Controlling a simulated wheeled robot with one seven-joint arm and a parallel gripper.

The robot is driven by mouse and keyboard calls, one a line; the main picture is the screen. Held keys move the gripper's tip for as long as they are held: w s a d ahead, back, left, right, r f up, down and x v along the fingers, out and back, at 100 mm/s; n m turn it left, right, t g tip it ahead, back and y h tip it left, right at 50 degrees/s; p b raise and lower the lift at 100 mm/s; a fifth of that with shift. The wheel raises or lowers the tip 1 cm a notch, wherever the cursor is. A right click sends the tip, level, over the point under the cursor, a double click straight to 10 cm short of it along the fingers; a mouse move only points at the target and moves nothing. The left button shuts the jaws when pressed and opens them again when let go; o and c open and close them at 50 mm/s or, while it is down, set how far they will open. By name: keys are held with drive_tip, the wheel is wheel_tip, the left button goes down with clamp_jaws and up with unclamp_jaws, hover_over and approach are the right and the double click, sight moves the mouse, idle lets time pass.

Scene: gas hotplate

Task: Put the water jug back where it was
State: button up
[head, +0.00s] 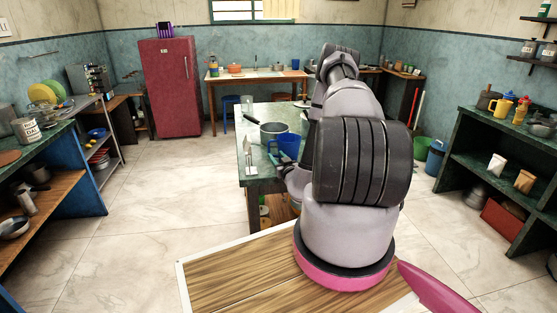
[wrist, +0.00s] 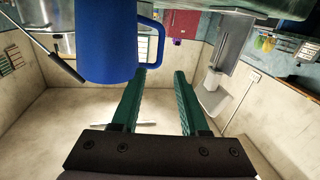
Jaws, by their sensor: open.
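The blue water jug (head: 289,147) stands on the green table (head: 245,166), beside a metal pot (head: 273,130); my arm hides part of the table around it. In the wrist view, which is upside down, the jug (wrist: 107,42) fills the upper left, and its handle (wrist: 160,40) points right. My gripper (wrist: 161,72) is open, with nothing between its green fingers. The handle lies just beyond the fingertips, nearest the left finger; I cannot tell whether they touch. In the head view, my gripper (head: 276,157) is low at the jug's left side.
The metal pot also shows behind the jug in the wrist view (wrist: 58,42), with its dark handle sticking out. A pale upright object (head: 249,150) stands at the table's left edge. Shelves stand at the far left and right. The tiled floor (head: 175,190) left of the table is clear.

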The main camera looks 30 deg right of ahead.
drive_tip(key=a+r+n+g+y, duration=0.1)
drive_tip(key=a+r+n+y, duration=0.6)
drive_tip(key=r+n, duration=0.25)
drive_tip(key=a+r+n+g+y, duration=0.1)
drive_tip(key=a+r+n+y, duration=0.6)
drive_tip(key=r, duration=0.3)
drive_tip(key=s+a+r+n+g+y, duration=0.4)
drive_tip(key=s+a+r+n+g, duration=0.7)
drive_tip(key=n, duration=1)
drive_tip(key=s+a+r+n+g+h, duration=0.1)
drive_tip(key=s+r+n+g+h, duration=0.2)
drive_tip(key=s+n, duration=0.5)
drive_tip(key=s+r+n+g+h, duration=0.1)
drive_tip(key=s+r+n+h, duration=0.3)
drive_tip(key=n, duration=0.6)
drive_tip(key=s+d+r+n+t+h, duration=0.6)
drive_tip(key=s+d+n+h, duration=0.1)
drive_tip(key=n, duration=0.6)
drive_tip(key=shift+d+r, duration=0.15)
drive_tip(key=shift+d, duration=0.75)
